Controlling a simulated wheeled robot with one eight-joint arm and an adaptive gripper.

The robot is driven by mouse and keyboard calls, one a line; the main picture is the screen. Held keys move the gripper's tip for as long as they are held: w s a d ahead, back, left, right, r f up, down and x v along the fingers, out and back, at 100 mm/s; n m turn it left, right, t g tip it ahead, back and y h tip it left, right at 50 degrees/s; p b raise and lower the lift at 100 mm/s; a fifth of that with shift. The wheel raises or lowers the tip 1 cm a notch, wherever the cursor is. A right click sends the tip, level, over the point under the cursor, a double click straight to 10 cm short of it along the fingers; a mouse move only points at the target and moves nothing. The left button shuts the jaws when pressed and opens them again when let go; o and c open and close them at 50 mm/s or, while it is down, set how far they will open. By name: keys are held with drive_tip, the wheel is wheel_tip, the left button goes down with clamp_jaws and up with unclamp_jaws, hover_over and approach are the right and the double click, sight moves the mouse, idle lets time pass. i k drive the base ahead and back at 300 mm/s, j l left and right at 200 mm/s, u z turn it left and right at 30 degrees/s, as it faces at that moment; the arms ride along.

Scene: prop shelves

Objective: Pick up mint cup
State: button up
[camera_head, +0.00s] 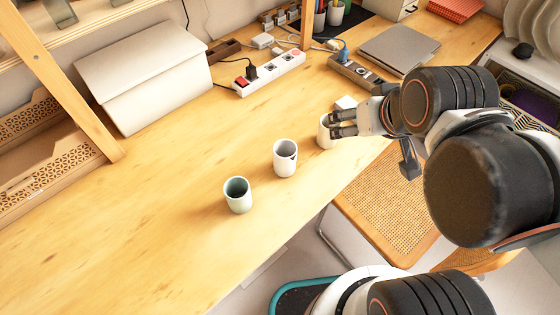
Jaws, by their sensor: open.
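The mint cup (238,201) appears to be the pale greenish one with a grey-green inside, upright on the wooden table at the left end of a row of cups. A white cup (285,165) with a dark mark near its rim stands in the middle. A third pale cup (324,137) stands at the right, partly hidden behind my gripper. My gripper (333,123) is open, with its fingers pointing left over or beside this third cup; I cannot tell whether they touch it. It is well apart from the mint cup, up and to the right.
Power strips (270,73) with plugs and cables, a small white block (345,103) and a grey laptop (399,46) lie farther back. A white box (143,75) stands at the back left. A woven chair (388,205) is by the front edge. The table left of the cups is clear.

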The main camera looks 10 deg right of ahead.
sight(236, 190)
drive_tip(key=j+u, duration=0.7)
drive_tip(key=k+l, duration=1.2)
drive_tip(key=k, duration=0.15)
